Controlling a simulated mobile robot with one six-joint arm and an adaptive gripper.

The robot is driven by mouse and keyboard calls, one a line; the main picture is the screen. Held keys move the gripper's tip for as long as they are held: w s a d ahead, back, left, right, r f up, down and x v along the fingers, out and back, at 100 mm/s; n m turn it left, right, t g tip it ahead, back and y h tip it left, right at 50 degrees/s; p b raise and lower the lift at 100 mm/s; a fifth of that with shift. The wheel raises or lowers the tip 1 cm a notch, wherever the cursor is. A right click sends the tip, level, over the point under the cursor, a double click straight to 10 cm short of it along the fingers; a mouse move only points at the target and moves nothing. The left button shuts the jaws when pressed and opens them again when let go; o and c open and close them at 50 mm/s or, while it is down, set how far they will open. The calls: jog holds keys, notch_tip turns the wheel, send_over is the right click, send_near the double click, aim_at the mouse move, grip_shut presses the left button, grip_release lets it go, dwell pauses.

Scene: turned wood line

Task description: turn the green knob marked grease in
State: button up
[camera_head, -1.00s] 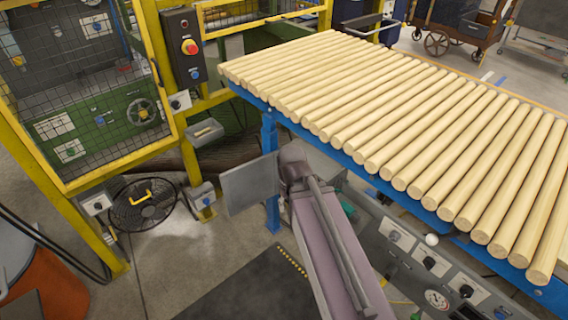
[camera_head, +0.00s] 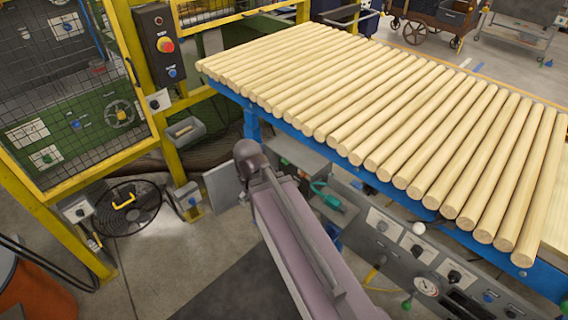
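Several labelled knobs sit on the grey control panel (camera_head: 400,262) below the rod table, but their lettering is too small to read. The knobs on its white plates look dark. A small green round thing (camera_head: 407,303) shows at the lower edge of the panel, by a gauge (camera_head: 427,286). Another small green spot (camera_head: 47,158) shows on a white plate behind the yellow mesh guard. I cannot tell whether either is the grease in knob. My arm reaches up from the bottom centre, its far joint left of the panel. My gripper is not visible.
Wooden rods (camera_head: 390,120) cover the blue-framed table (camera_head: 300,133). A grey plate (camera_head: 222,187) stands just left of my arm's far joint. A teal fitting (camera_head: 330,199) lies right of my arm. A black fan (camera_head: 127,208) stands on the floor at left. A dark mat lies below.

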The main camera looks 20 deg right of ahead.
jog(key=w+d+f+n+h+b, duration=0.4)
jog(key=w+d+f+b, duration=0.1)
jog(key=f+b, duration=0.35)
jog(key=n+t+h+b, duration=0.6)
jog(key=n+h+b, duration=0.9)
jog(key=b, duration=1.2)
send_near(284, 161)
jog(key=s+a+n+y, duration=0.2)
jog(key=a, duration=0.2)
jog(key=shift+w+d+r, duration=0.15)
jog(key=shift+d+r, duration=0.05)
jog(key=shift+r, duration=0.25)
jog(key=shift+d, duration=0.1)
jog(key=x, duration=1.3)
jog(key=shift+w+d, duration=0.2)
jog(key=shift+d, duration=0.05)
